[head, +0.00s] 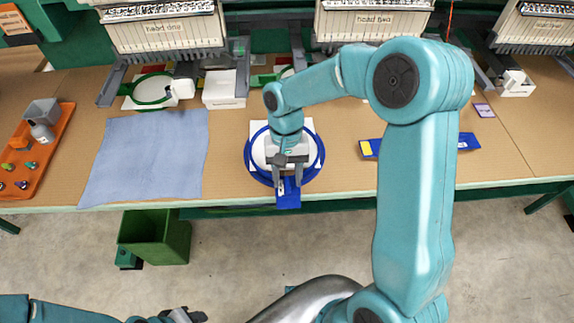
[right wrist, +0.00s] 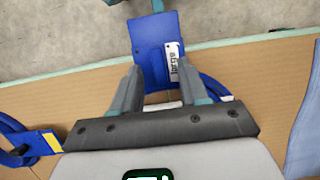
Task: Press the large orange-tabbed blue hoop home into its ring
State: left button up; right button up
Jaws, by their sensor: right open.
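A large blue ring (head: 318,166) lies on a white cloth (head: 310,127) at the table's front edge. Its blue tab (head: 289,200) with a white label points toward the front edge; the tab also shows in the right wrist view (right wrist: 151,47). My right gripper (head: 288,184) is open over the ring's front side, its fingers either side of the tab's base; I cannot tell if they touch it. A blue hoop (head: 468,141) with an orange-yellow tab (head: 369,148) lies to the right, its middle hidden by my right arm. My left gripper (head: 182,316) shows only partly at the bottom edge.
A blue-grey cloth (head: 145,155) lies left of the ring, and an orange tray (head: 40,155) with small parts is farther left. Embroidery heads (head: 165,30) line the back. A green bin (head: 155,237) stands on the floor in front. Cardboard-coloured table is clear beside the ring.

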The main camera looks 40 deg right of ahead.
jog(key=v, duration=1.6)
jog(key=shift+r+p, duration=0.15)
jog(key=shift+p, duration=0.25)
